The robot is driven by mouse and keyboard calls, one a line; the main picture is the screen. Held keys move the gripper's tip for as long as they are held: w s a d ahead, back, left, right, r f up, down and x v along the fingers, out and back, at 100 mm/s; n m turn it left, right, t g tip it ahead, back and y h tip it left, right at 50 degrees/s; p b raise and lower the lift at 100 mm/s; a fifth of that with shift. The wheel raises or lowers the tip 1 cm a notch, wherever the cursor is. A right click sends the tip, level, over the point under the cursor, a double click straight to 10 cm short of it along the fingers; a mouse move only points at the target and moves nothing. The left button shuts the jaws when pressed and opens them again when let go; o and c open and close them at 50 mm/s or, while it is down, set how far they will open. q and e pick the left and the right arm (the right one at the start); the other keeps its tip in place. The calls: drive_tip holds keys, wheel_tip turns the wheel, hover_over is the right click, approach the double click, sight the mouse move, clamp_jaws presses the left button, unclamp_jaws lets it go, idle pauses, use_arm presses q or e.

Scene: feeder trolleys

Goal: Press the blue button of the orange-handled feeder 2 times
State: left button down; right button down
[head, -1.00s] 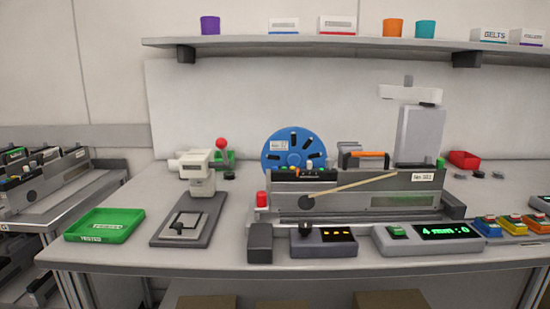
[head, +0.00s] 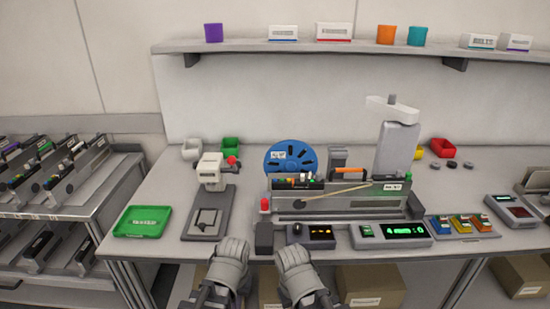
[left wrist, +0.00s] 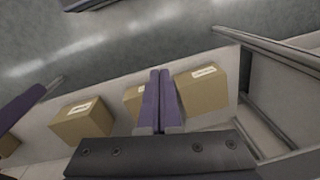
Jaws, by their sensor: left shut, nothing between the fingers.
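The orange-handled feeder (head: 340,201) is a long grey unit on the bench, with an orange handle (head: 349,170) at its top right and a blue reel (head: 291,158) behind it. Several small coloured parts (head: 303,181) sit along its top left; I cannot make out a blue button among them. My left gripper (head: 232,250) is at the bench's front edge, left of the feeder and apart from it. In the left wrist view its fingers (left wrist: 160,100) are together and empty. My right gripper (head: 293,253) is in front of the feeder's left end; its jaws cannot be made out.
A green tray (head: 142,222) and a grey press-like device (head: 209,185) stand left of the feeder. A control box (head: 309,233) and a green-lit display box (head: 390,232) lie in front. Trolleys with other feeders (head: 58,165) stand at left. Cartons (head: 370,283) are below.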

use_arm(q)
wheel_tip(320, 180, up, 19)
drive_tip(key=w+a+n+p, duration=0.2)
drive_tip(key=w+a+p, duration=0.1)
drive_tip(key=p, duration=1.4)
wheel_tip(320, 180, up, 19)
drive_tip(key=n+t+h+p, duration=0.4)
drive_tip(key=n+t+p, duration=0.65)
drive_tip(key=n, duration=1.15)
hover_over(275, 180)
drive_tip(key=p, duration=0.2)
drive_tip(key=shift+s+a+r+g, duration=0.1)
drive_tip(key=shift+s+a+g, duration=0.1)
drive_tip(key=shift+g, duration=0.4)
drive_tip(key=shift+s+a+g, duration=0.15)
drive_tip(key=shift+g, duration=0.4)
wheel_tip(275, 180, down, 9)
drive_tip(key=b, duration=0.9)
drive_tip(key=shift+f+b, duration=0.3)
drive_tip(key=shift+f, duration=0.05)
